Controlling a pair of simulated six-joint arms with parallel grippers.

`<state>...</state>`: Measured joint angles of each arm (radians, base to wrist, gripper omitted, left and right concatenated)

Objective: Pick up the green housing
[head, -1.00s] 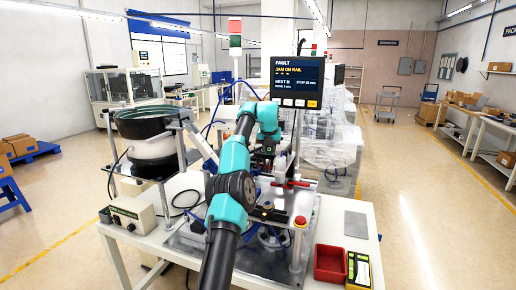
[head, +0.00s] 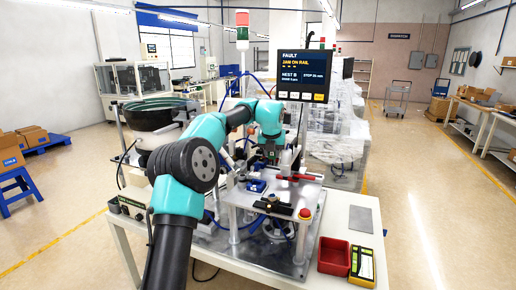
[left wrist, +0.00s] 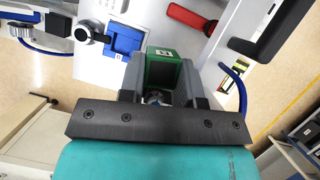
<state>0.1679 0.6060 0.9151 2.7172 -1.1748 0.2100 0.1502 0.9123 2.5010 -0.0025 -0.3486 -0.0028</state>
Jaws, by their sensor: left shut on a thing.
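The green housing (left wrist: 162,63) is a small open box with a white label on its top edge, seen in the left wrist view. My left gripper (left wrist: 160,84) is shut on it, one dark finger on each side. In the head view my left gripper (head: 270,153) is above the back of the metal fixture plate (head: 262,197); the housing is too small and covered to make out there. I cannot tell whether the housing touches anything beneath it. My right gripper is not in view.
A blue block (left wrist: 123,41) sits left of the housing, and a red handle (left wrist: 192,18) lies beyond it. A monitor (head: 303,75) stands behind the fixture, a bowl feeder (head: 157,114) at left. A red bin (head: 334,257) is at the table's front right.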

